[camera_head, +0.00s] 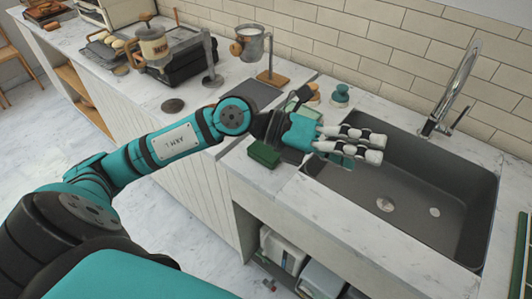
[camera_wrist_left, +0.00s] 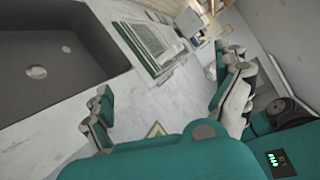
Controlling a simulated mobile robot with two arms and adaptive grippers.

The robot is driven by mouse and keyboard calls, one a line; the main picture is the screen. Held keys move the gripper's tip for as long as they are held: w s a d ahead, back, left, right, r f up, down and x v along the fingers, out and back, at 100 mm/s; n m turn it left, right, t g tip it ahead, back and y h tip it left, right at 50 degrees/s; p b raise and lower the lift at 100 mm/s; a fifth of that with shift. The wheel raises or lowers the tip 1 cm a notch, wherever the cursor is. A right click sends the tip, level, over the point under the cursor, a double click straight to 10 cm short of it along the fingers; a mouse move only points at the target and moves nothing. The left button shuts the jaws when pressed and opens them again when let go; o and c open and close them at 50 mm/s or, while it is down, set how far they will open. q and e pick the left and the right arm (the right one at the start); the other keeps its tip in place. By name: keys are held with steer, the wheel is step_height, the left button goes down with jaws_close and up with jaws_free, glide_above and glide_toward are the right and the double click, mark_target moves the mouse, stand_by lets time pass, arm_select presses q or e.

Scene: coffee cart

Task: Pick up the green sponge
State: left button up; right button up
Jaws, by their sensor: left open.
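The green sponge (camera_head: 264,153) is a dark green block lying on the white marble counter, left of the sink. My left gripper (camera_head: 374,148) is open and empty. It reaches past the sponge, to its right, with its fingers pointing right over the sink's left part. The gripper and sponge are apart. In the left wrist view the open fingers (camera_wrist_left: 165,100) have bare marble between them, and I cannot make out the sponge there. My right gripper is out of view.
The dark sink (camera_head: 405,195) with a tall chrome faucet (camera_head: 455,90) fills the right. A teal bottle (camera_head: 340,96) stands at the sink's back left. A metal pitcher (camera_head: 249,45) stands behind my arm. A flat green-edged stack (camera_wrist_left: 150,45) lies on the counter in the wrist view.

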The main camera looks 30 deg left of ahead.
arm_select(q)
steer(key=w+a+f+m+y, duration=0.1)
steer(key=w+a+f+y, duration=0.2)
steer(key=a+f+y, duration=0.45)
steer(key=n+y, duration=0.2)
steer(key=y, duration=0.5)
glide_toward(265, 150)
steer(key=w+f+p, duration=0.2)
steer(key=f+p, duration=0.1)
steer(key=shift+w+d+f, duration=0.1)
steer(key=shift+w, duration=0.15)
steer(key=shift+w+f, duration=0.2)
steer(key=shift+f, duration=0.35)
steer(key=p+x, duration=0.1)
steer(key=x, duration=0.1)
steer(key=p+x, duration=0.1)
steer(key=x, duration=0.1)
steer(key=shift+s+d+f+p, duration=0.1)
steer(key=shift+s+f+p, duration=0.05)
steer(key=shift+s+p, duration=0.25)
steer(key=shift+w+f, duration=0.25)
steer(key=shift+f, duration=0.35)
steer(key=c, duration=0.6)
steer(key=shift+c, duration=0.2)
